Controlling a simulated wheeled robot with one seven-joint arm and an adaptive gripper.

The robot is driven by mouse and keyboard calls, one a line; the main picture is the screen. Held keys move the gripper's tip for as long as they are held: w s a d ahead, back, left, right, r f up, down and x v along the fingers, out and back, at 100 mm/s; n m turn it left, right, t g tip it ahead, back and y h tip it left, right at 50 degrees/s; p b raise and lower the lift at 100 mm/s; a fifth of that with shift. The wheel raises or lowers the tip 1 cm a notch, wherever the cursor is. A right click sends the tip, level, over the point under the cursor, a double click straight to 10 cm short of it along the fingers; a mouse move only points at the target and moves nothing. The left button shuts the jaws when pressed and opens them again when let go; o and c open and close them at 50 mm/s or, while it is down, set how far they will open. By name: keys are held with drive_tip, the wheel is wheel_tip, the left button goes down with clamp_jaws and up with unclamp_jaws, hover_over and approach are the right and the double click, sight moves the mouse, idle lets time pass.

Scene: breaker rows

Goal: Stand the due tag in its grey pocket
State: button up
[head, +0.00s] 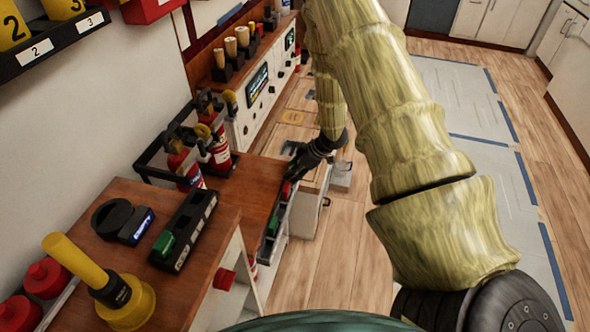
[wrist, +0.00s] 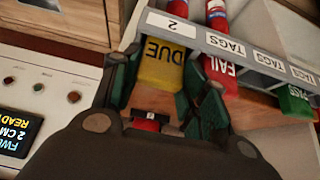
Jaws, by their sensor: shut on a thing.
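In the wrist view the yellow due tag (wrist: 162,68), lettered DUE, is between the two dark green fingers of my gripper (wrist: 164,82). The fingers are shut on it. I cannot tell whether the tag is inside a pocket or only beside the rail. In the head view my gripper (head: 307,160) is at the far end of the wooden counter, by the rail on its side; the due tag cannot be made out there.
A red FAIL tag (wrist: 219,72) is just right of my gripper, and a green PASS tag (wrist: 295,105) is further right. A control panel (wrist: 40,105) is at the left. In the head view, red extinguishers (head: 215,140) and a black slotted tray (head: 185,230) stand on the counter.

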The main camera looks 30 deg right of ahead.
drive_tip(key=shift+f, duration=0.35)
drive_tip(key=o, duration=0.9)
drive_tip(key=shift+r, duration=0.1)
drive_tip(key=v, duration=1.1)
drive_tip(key=shift+s+d+r, duration=0.2)
drive_tip(key=shift+r, duration=0.1)
drive_tip(key=shift+s, duration=0.1)
